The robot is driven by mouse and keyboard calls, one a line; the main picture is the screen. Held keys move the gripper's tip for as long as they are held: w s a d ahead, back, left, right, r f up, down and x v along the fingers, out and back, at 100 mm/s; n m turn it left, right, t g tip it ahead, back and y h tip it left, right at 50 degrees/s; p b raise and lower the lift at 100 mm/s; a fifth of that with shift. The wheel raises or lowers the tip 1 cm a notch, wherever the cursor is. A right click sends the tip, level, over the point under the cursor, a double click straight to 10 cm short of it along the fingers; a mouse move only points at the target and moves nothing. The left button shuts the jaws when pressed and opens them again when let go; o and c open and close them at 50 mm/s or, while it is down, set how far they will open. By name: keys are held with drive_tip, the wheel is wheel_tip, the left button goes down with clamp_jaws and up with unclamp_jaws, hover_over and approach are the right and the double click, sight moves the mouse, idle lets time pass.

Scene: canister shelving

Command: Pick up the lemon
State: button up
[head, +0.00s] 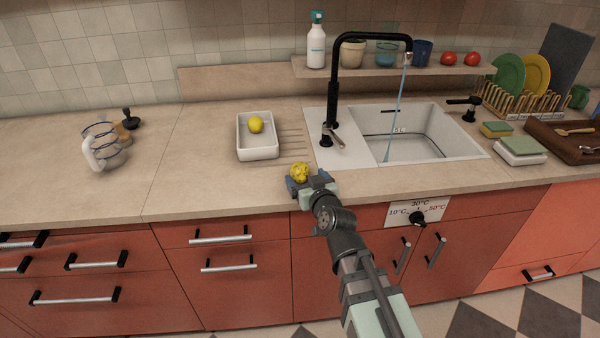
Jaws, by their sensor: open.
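One smooth yellow lemon (256,124) lies in a white rectangular dish (258,153) on the counter, left of the sink. A second yellow, rounded thing (300,172) with darker marks is near the counter's front edge, right at my gripper. It may be a lemon too; it is too small to tell. My gripper (309,182) is open, with its jaws close to this second yellow thing. I cannot tell whether the thing sits between the jaws or just beyond them, or whether they touch. Its lower part is hidden by my gripper.
The sink (420,140) has a black faucet (333,95) with water running. A glass jug (102,150) stands at the left. A shelf (440,70) behind holds a bottle, pots and two tomatoes. A dish rack (520,100) and sponges are right. Counter between jug and dish is clear.

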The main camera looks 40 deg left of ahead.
sight(303, 174)
drive_tip(key=x, duration=0.6)
drive_tip(key=c, duration=1.1)
